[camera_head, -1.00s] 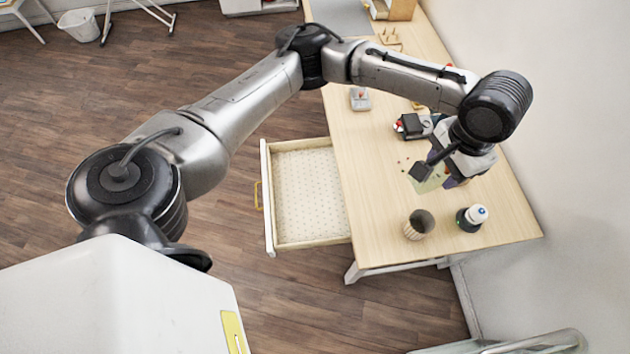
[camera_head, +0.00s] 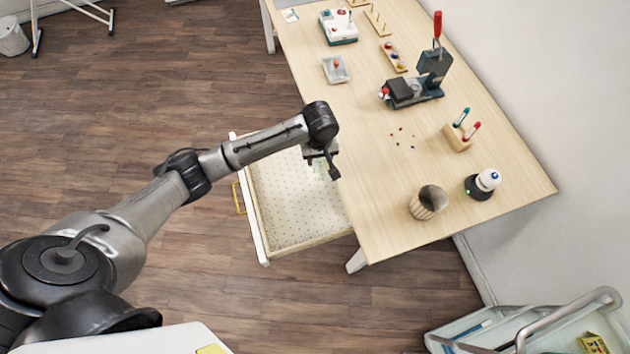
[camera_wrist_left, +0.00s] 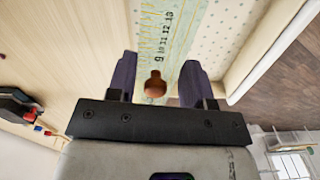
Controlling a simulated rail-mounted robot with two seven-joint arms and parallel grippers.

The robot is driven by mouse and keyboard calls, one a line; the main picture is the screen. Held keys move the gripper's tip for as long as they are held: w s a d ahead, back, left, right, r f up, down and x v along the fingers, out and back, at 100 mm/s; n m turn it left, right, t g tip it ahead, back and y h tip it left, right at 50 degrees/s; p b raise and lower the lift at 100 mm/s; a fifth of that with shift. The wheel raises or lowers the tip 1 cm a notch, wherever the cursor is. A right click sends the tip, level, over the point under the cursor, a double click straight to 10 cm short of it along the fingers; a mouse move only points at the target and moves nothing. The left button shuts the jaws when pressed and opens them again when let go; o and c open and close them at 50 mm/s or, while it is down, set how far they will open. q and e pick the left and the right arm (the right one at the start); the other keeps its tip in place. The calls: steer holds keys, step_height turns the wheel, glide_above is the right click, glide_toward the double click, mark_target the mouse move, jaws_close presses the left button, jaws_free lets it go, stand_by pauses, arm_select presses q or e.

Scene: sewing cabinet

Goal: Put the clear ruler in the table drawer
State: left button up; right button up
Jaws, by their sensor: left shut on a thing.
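The clear ruler, a greenish see-through strip with printed numbers, shows in the left wrist view (camera_wrist_left: 172,40) with a brown knob (camera_wrist_left: 155,84) on it. My left gripper (camera_wrist_left: 158,72) is shut on this knob, one finger on each side. In the head view the left gripper (camera_head: 322,165) is above the inner part of the open table drawer (camera_head: 290,212), near the tabletop edge, and the ruler (camera_head: 321,171) shows faintly below it. The drawer has a dotted lining and looks empty. How high the ruler is above the drawer floor I cannot tell. My right gripper is out of view.
The wooden table (camera_head: 385,185) carries a cup (camera_head: 428,203), a white-topped bottle (camera_head: 483,184), a pen block (camera_head: 458,137), a dark press (camera_head: 413,92) and small red and dark bits (camera_head: 402,138). A cart (camera_head: 530,330) stands at lower right.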

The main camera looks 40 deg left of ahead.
arm_select(q)
step_height(320, 180, down, 6)
steer(key=s+a+n+b, duration=0.1)
steer(key=s+a, duration=0.1)
steer(key=b, duration=0.2)
glide_above(308, 185)
steer(key=shift+n, duration=0.3)
step_height(308, 185, down, 7)
steer(key=shift+s+r, duration=0.1)
steer(key=shift+r, duration=0.1)
steer(key=shift+f+b, duration=0.95)
steer(key=shift+f, duration=1.1)
steer(key=shift+f, duration=0.15)
steer(key=o, duration=0.9)
steer(key=shift+f, duration=0.1)
